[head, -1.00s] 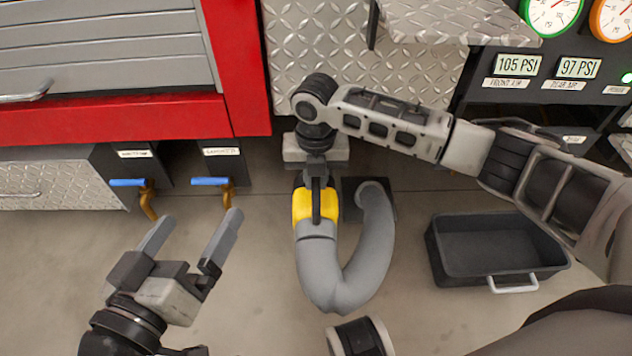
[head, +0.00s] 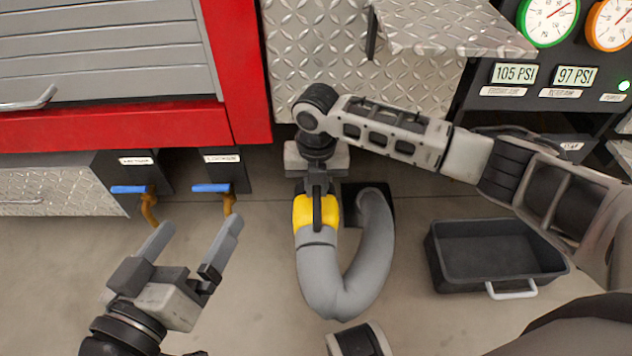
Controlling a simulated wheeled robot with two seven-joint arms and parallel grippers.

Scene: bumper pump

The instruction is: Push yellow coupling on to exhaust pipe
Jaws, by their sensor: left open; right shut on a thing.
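The yellow coupling (head: 302,212) is in the middle of the head view, on the end of a thick grey hose (head: 330,290) that bends in a U. My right gripper (head: 317,212) reaches down from above and is shut on the yellow coupling. Its fingers cover part of the coupling. My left gripper (head: 192,248) is open and empty at the lower left, apart from the hose.
Two brass valves with blue handles (head: 130,189) (head: 210,187) stand just beyond my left gripper. A black bin (head: 440,262) is on the floor at the right. A red cabinet (head: 240,70) and a panel with gauges (head: 490,100) stand at the back. Floor between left gripper and hose is clear.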

